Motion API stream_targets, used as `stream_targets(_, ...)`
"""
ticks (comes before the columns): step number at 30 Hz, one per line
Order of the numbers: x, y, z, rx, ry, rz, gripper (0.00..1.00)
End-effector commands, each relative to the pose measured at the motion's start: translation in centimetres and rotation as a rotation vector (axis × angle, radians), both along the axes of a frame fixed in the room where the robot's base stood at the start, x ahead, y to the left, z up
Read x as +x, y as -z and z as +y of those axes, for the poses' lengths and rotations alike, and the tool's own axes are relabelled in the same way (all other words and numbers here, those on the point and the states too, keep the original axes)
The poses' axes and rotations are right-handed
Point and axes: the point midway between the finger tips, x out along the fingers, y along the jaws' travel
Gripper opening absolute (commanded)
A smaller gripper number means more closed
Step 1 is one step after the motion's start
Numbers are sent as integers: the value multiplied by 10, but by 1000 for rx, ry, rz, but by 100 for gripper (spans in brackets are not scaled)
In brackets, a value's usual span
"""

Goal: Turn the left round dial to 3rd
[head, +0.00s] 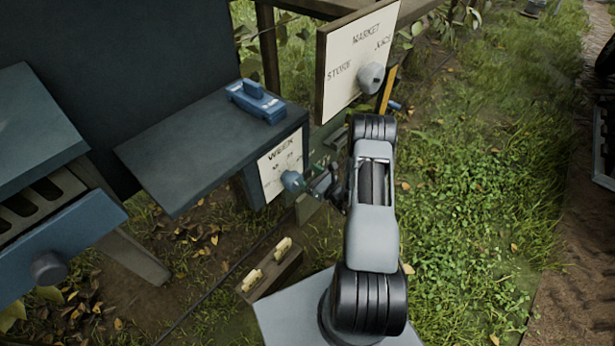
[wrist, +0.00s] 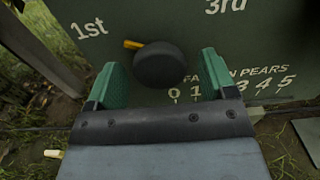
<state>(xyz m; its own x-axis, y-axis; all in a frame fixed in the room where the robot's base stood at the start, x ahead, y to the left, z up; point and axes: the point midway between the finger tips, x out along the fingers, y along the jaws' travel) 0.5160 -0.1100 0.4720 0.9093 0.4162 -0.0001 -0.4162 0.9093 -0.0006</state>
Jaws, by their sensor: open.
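The dark round dial (wrist: 160,66) sits on a dark green panel (wrist: 285,50) in the wrist view. Its yellow pointer (wrist: 133,44) sticks out at the upper left, towards the white "1st" label (wrist: 88,28). The "3rd" label (wrist: 225,6) is at the upper right, cut by the top edge. My gripper (wrist: 163,72) is open, with one green finger on each side of the dial and visible gaps to it. In the head view my gripper (head: 320,176) is low beside the "WEEK" board, and I cannot make out the dial there.
A number scale (wrist: 235,88) runs below the dial. A "WEEK" board (head: 272,180) with a blue-grey knob (head: 292,181) is close left of my gripper. A "MARKET" board (head: 340,85) stands above. Grass at right is open.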

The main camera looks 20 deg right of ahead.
Motion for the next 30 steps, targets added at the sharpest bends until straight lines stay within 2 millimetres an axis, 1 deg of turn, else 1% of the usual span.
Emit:
stream_targets(4,5,0,2,1,0,0,77)
stream_targets(13,6,0,2,1,1,0,76)
stream_targets(27,5,0,2,1,0,0,31)
stream_targets(28,5,0,2,1,0,0,29)
stream_targets(30,5,0,2,2,0,1,29)
